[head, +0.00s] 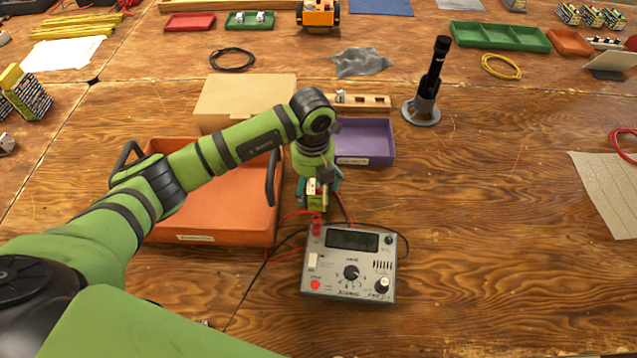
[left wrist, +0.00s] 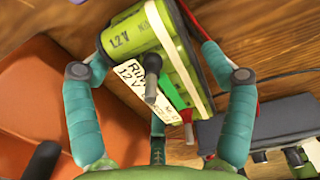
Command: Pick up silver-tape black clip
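My left gripper (head: 318,192) hangs over the back edge of the grey meter (head: 348,282). A red clip (head: 317,226) hangs below the block at the meter's back left. Red and black leads run by the meter. My right gripper is not in view.
A large orange tray (head: 215,222) is left of the gripper. A purple tray (head: 366,138), a cardboard box (head: 245,98) and a wooden strip (head: 364,103) lie behind it. A black tool stands in a grey holder (head: 421,112). The wood table to the right is largely clear.

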